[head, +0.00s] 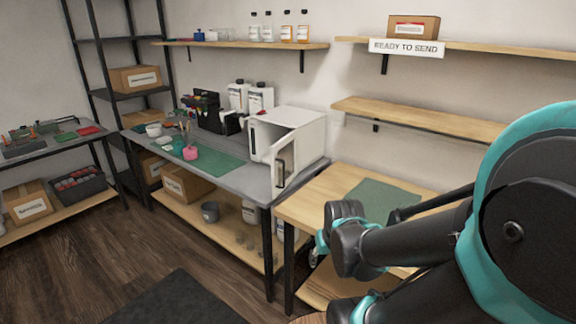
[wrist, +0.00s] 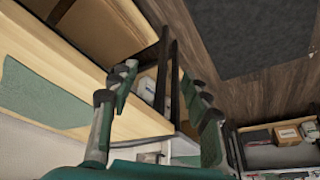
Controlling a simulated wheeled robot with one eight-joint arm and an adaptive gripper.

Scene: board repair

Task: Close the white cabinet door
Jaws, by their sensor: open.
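The white cabinet (head: 302,138) stands on the grey workbench, near its right end. Its door (head: 280,164) is swung open toward the room, with a dark handle on it, and the cabinet's opening shows at the front. In the wrist view my gripper (wrist: 160,92) is open, its two fingers wide apart with nothing between them. In the head view my arm reaches in from the right, over the wooden table and apart from the door; its fingers cannot be made out there. I cannot pick out the cabinet door in the wrist view.
A wooden table (head: 310,193) with a green mat (head: 382,196) adjoins the workbench (head: 250,184) on the right. A shelf (head: 425,119) hangs to the right. Floor in front is open.

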